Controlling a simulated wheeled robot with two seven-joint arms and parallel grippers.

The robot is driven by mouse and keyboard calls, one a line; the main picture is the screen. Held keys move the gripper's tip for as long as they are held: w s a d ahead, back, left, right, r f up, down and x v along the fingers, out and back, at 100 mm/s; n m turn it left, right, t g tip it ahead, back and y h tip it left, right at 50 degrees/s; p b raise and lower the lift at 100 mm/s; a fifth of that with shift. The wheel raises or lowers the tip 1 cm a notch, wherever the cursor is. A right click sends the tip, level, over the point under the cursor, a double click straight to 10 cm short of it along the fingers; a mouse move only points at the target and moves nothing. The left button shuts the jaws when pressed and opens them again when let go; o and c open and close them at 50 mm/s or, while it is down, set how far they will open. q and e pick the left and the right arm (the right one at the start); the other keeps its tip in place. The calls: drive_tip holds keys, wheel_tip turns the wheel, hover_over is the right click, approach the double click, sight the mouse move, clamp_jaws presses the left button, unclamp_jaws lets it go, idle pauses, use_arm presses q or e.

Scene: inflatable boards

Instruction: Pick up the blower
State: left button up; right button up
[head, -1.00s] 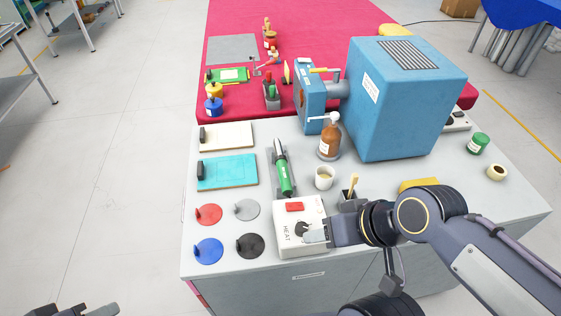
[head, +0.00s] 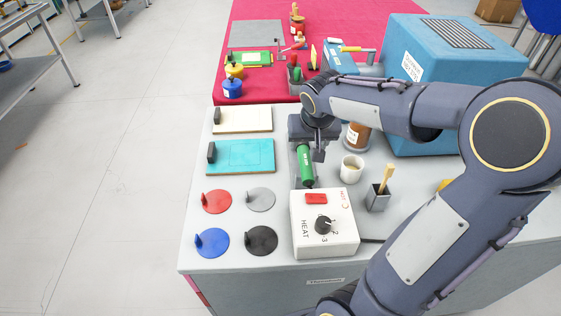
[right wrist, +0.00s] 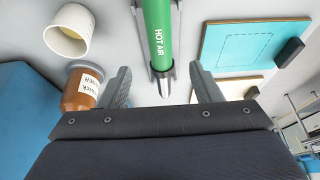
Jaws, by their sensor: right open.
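The blower is a green cylinder (head: 306,166) with a metal nozzle, lying in a grey holder on the bench behind the white heat box. In the right wrist view the blower (right wrist: 156,30) reads "HOT AIR", and its nozzle points toward my gripper. My right gripper (head: 313,148) is over the blower's far end, hiding the nozzle in the head view. In the right wrist view the gripper (right wrist: 162,88) is open, with one finger on each side of the nozzle and gaps on both sides. I cannot tell its exact height. My left gripper is out of view.
A white heat control box (head: 324,240) stands in front. A cream cup (head: 352,168), a brown bottle (head: 356,137) and a brush pot (head: 377,200) are to the right. A teal board (head: 240,156) and coloured discs (head: 215,202) lie left. A blue machine (head: 440,60) stands behind right.

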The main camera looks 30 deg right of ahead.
sight(304, 150)
drive_tip(key=shift+w+d+f, duration=0.2)
drive_tip(key=shift+w+f, duration=0.25)
drive_tip(key=shift+w, duration=0.15)
drive_tip(key=x, duration=0.7)
drive_tip(key=shift+w+d, duration=0.15)
drive_tip(key=c, duration=1.1)
drive_tip(key=shift+o, duration=0.2)
drive_tip(key=shift+r, duration=0.1)
